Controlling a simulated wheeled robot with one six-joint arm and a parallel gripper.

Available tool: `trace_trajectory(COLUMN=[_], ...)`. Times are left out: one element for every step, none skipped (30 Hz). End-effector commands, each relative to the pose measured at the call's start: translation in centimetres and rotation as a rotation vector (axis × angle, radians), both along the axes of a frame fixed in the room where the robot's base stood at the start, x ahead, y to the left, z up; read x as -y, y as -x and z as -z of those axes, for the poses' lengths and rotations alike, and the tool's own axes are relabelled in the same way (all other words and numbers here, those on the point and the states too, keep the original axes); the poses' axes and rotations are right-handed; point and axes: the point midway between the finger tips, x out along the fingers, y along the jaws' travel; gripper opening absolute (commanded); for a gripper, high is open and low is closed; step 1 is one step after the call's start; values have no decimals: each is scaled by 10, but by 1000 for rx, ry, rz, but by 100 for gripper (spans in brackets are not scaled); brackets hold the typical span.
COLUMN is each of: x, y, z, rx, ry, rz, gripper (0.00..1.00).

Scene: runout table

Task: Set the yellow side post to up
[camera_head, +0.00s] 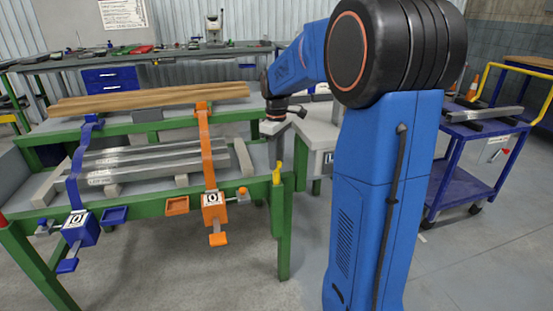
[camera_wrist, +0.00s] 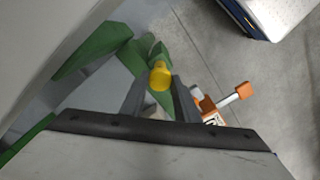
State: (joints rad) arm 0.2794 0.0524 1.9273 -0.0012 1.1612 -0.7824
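The yellow side post (camera_head: 277,172) is a short yellow peg at the right front corner of the green-framed table (camera_head: 150,197). In the wrist view its round yellow end (camera_wrist: 160,75) shows between the two grey fingers. My gripper (camera_head: 276,156) points down just above the post, and its fingers are apart in the wrist view (camera_wrist: 161,92). I cannot tell whether the fingers touch the post. How far the post stands out of its holder is hard to tell.
An orange strap clamp (camera_head: 214,208) and a blue one (camera_head: 79,228) hang on the table's front. Grey metal bars (camera_head: 150,158) lie on the table. A blue cart (camera_head: 455,190) stands at the right, with open floor before it.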

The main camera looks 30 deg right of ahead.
Motion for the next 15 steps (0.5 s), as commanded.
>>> trace_trajectory(x=[0,0,0,0,0,0,0,0,0,0,0,0,0,0,0], y=[0,0,0,0,0,0,0,0,0,0,0,0,-1,-1,-1], z=[0,0,0,0,-1,-2,-4,-6,-10,-14,-18,-25,-32,-38,-48], rx=[0,0,0,0,0,0,1,1,1,2,2,2,4,4,4], ry=[0,0,0,0,0,0,0,0,0,0,0,0,0,0,0], rz=[0,0,0,0,0,0,0,0,0,-1,-1,-1,-1,-2,-2], gripper=[0,0,0,0,0,0,0,0,0,0,0,0,0,0,0])
